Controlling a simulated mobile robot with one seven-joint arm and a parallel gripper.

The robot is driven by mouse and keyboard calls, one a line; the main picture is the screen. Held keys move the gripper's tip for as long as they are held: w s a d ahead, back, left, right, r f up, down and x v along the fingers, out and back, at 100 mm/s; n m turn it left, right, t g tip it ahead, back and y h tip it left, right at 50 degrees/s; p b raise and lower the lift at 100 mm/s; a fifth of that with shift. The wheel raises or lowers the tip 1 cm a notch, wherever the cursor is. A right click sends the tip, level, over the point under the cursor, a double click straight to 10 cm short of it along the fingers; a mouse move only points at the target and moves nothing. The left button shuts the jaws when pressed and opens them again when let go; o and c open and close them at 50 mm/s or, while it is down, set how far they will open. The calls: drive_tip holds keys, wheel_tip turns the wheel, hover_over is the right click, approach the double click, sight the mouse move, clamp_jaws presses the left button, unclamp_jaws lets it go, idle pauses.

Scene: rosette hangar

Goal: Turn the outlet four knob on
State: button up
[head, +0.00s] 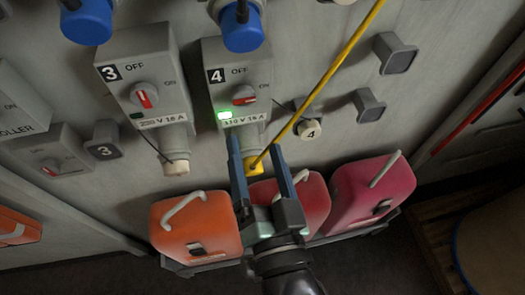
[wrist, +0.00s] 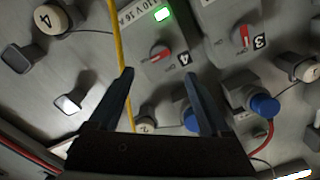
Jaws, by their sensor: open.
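The outlet four knob (head: 244,95) is a round dial with a red and white pointer lying nearly level, on the grey box (head: 262,72) marked 4. OFF is printed above it. A green lamp (head: 224,115) is lit below left of it. In the wrist view, which is turned over, the knob (wrist: 159,51) shows just beyond the fingers. My gripper (head: 254,146) is open and empty, its fingertips below the knob and near the yellow plug (head: 255,164) under the box. In the wrist view the gripper (wrist: 158,77) also shows apart fingers. They appear clear of the knob.
A yellow cable (head: 320,87) runs from the plug up to the right. Outlet three's box (head: 122,70) stands at left, its lamp dark. A cap (head: 309,130) marked 4 hangs at right. Orange (head: 196,230) and red (head: 370,190) cases sit below. Blue plugs (head: 242,30) are above.

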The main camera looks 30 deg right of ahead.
drive_tip(key=shift+p+v, duration=0.7)
drive_tip(key=shift+v, duration=1)
